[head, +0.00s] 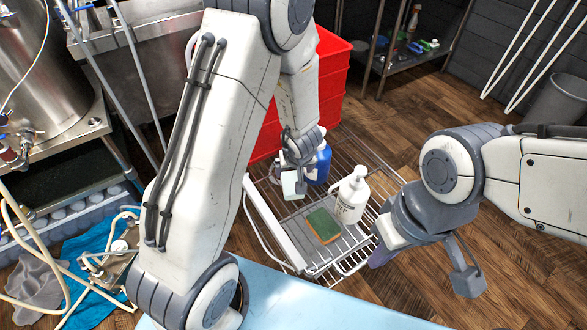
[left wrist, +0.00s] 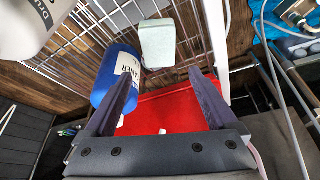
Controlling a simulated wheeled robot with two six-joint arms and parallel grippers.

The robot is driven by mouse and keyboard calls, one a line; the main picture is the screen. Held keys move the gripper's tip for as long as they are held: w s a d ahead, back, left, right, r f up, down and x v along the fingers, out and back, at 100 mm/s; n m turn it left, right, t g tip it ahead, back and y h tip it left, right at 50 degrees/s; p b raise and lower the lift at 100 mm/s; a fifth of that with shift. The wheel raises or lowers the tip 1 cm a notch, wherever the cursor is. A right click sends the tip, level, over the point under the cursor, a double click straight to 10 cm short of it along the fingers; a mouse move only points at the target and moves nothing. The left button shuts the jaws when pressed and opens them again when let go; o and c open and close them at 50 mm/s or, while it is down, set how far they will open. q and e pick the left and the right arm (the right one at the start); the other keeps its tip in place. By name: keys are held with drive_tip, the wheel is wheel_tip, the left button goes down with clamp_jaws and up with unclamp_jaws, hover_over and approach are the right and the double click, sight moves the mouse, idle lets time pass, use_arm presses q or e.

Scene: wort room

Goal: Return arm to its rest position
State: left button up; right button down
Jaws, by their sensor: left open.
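My left arm (head: 215,120) rises large through the middle of the head view, bends at the top and comes down beyond the wire rack. In the left wrist view my left gripper (left wrist: 157,98) is open, its two dark fingers wide apart with nothing between them. In the head view its fingers are mostly hidden behind its own wrist. My right arm (head: 540,180) reaches in from the right. Its gripper (head: 384,250) hangs near the rack's right edge, and its finger opening is hidden.
A wire rack (head: 352,160) holds a white pump bottle (head: 351,196), a green-and-orange sponge (head: 323,226) and a blue bottle (head: 320,164). A pale block (left wrist: 157,43) is beside the blue bottle. Stacked red crates (head: 332,85) stand behind.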

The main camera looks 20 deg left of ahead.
use_arm(q)
wheel_tip(320, 180, up, 7)
drive_tip(key=s+d+m+h, duration=0.3)
drive_tip(key=s+a+r+m+g, duration=0.1)
drive_tip(key=s+a+r+m, duration=0.2)
drive_tip(key=s+r, duration=0.35)
drive_tip(key=s+d+r+m+g, duration=0.35)
drive_tip(key=s+d+m, duration=0.35)
drive_tip(key=s+d, duration=0.75)
wheel_tip(320, 180, up, 24)
drive_tip(key=s+a+p, duration=0.1)
drive_tip(key=p, duration=2.3)
drive_tip(key=shift+r, duration=0.25)
